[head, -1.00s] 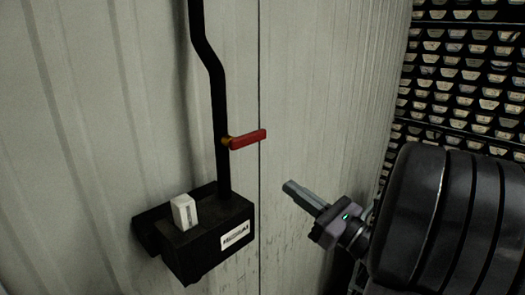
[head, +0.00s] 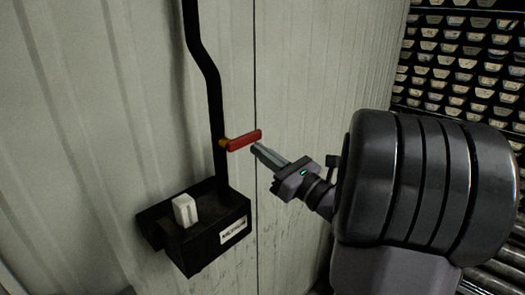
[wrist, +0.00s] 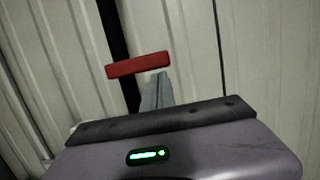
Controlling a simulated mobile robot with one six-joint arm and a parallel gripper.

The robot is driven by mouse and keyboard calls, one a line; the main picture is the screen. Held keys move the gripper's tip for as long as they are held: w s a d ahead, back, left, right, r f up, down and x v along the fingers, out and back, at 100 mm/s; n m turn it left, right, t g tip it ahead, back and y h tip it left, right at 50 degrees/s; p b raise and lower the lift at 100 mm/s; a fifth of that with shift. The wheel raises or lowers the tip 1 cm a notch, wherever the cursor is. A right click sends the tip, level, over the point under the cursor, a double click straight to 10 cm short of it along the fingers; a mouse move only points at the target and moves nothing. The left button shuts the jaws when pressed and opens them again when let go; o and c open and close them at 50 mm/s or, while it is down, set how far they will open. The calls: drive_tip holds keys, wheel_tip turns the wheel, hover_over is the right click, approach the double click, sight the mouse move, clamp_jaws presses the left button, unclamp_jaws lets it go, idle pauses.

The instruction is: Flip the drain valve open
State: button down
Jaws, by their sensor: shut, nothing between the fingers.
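The drain valve's red handle (head: 244,140) sticks out to the right from a brass-coloured fitting (head: 223,143) on a black vertical pipe (head: 215,105). The handle lies nearly level, its right end tilted slightly up. My gripper (head: 257,149) is shut and empty, with its fingertips just below and to the right of the handle's free end. In the wrist view the red handle (wrist: 138,65) shows just beyond the shut fingers (wrist: 156,88), near their tips. I cannot tell whether they touch it.
A black box (head: 207,237) with a label is at the pipe's lower end, and a small white block (head: 185,210) stands on it. A pale ribbed wall (head: 120,120) is behind the pipe. Racks of trays (head: 462,75) stand at the right.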

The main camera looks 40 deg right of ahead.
drive_tip(key=shift+s+r, duration=0.1)
drive_tip(key=shift+s, duration=0.05)
drive_tip(key=shift+n+b, duration=0.4)
drive_tip(key=n+b, duration=0.1)
drive_tip(key=r+n+y+b, duration=0.1)
drive_tip(key=n, duration=0.1)
drive_tip(key=r+n+y+b, duration=0.1)
drive_tip(key=b, duration=0.1)
drive_tip(key=shift+d+n+g, duration=0.3)
drive_tip(key=shift+d, duration=0.05)
drive_tip(key=a+r+n+g+y+b, duration=0.2)
drive_tip(key=r+n+b, duration=0.6)
drive_tip(key=n+b, duration=0.4)
drive_tip(key=shift+a+n+g, duration=0.7)
drive_tip(key=shift+a+n, duration=0.5)
drive_tip(key=shift+n, duration=0.8)
drive_tip(key=shift+s, duration=0.1)
